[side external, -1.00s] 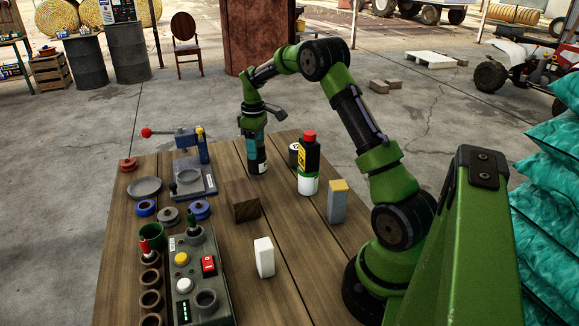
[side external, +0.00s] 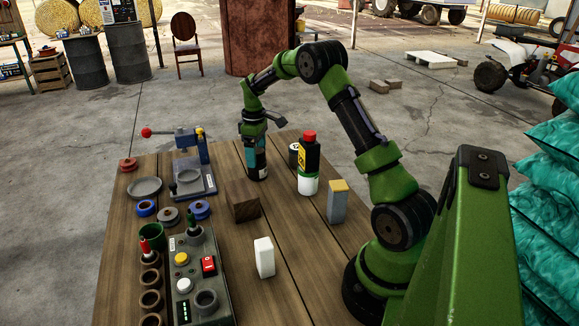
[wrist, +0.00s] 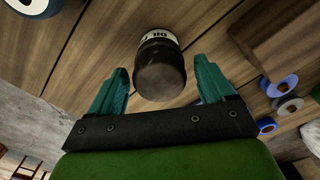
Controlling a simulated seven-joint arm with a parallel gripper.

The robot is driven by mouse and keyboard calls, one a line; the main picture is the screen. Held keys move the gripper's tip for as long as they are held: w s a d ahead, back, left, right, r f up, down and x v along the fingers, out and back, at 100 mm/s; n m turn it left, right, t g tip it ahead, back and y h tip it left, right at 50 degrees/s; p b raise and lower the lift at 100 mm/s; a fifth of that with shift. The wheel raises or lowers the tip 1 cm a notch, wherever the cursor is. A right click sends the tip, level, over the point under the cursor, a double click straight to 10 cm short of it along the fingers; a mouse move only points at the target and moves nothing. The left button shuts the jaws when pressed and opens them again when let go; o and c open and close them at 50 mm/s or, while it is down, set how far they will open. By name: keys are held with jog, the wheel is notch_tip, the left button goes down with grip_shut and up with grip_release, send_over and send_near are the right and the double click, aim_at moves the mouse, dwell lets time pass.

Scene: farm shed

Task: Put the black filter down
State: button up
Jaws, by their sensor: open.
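The black filter (side external: 260,172) is a dark cylinder with a white label band, upright on the wooden table at its far side in the side view. In the wrist view the filter (wrist: 160,72) lies between and partly beyond my two teal fingers, with a gap on each side. My gripper (side external: 255,145) is just above and around the filter's upper part. The fingers (wrist: 162,65) are spread open and hold nothing. The fingers hide part of the filter in the side view.
A wooden block (side external: 242,202) is in front. A vise-like press (side external: 187,175) stands left. Bare table (side external: 285,225) lies toward the front.

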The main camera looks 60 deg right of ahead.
notch_tip(320, 180, up, 12)
jog(key=f, duration=0.1)
jog(key=s+a+r+t, duration=0.1)
jog(key=s+a+r, duration=0.1)
jog(key=a+r, duration=0.5)
jog(key=s+a+r+m+t, duration=0.35)
jog(key=s+a, duration=0.25)
jog(key=a, duration=0.6)
jog(key=s+a+f+m+t+y, duration=0.2)
jog(key=s+a+f, duration=0.1)
jog(key=s+a, duration=0.7)
jog(key=s, duration=0.3)
jog(key=shift+a+f+m+t, duration=0.15)
jog(key=shift+a+m+t, duration=0.05)
jog(key=shift+m+t, duration=0.15)
